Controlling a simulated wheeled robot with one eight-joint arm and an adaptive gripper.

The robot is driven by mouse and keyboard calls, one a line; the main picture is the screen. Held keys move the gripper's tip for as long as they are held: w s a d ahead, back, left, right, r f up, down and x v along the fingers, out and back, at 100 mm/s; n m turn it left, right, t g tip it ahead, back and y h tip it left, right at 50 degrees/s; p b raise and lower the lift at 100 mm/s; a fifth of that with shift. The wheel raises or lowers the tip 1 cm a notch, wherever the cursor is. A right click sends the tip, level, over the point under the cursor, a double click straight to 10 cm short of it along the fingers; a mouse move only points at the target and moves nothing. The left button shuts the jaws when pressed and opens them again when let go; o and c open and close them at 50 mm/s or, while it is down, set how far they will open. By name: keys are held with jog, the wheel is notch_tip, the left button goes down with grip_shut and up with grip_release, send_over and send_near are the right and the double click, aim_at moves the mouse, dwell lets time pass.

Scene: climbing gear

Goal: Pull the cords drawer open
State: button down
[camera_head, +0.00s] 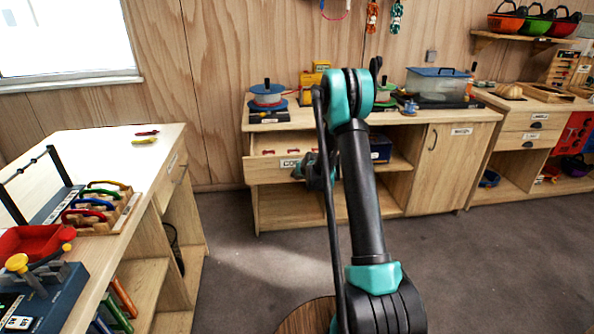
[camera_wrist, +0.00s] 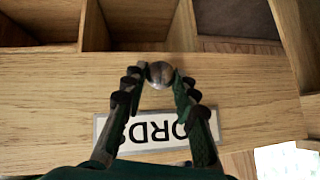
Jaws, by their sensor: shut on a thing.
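The cords drawer (camera_head: 262,172) is in the wooden cabinet at the back, left of centre in the head view. It stands out from the cabinet, and part of its inside with small red items shows above its front. Its pale wooden front (camera_wrist: 60,92) fills the middle of the wrist view, with a white label reading "ORDS" upside down, partly covered by my fingers. My gripper (camera_wrist: 160,77) is shut on the round metal drawer knob (camera_wrist: 160,70), one finger on each side. In the head view my gripper (camera_head: 318,174) is at the drawer front, partly hidden by my arm.
The cabinet top (camera_head: 300,122) holds cord spools, a yellow item and a clear bin with a blue lid. A closed cabinet door (camera_head: 437,157) is to the right. A workbench (camera_head: 100,150) with climbing gear stands at the left. The grey floor (camera_head: 240,245) between is clear.

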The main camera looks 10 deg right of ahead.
jog(key=shift+s, duration=1.65)
jog(key=c, duration=1.2)
grip_release()
jog(key=shift+o, duration=0.2)
jog(key=shift+r, duration=0.1)
jog(key=v, duration=1.2)
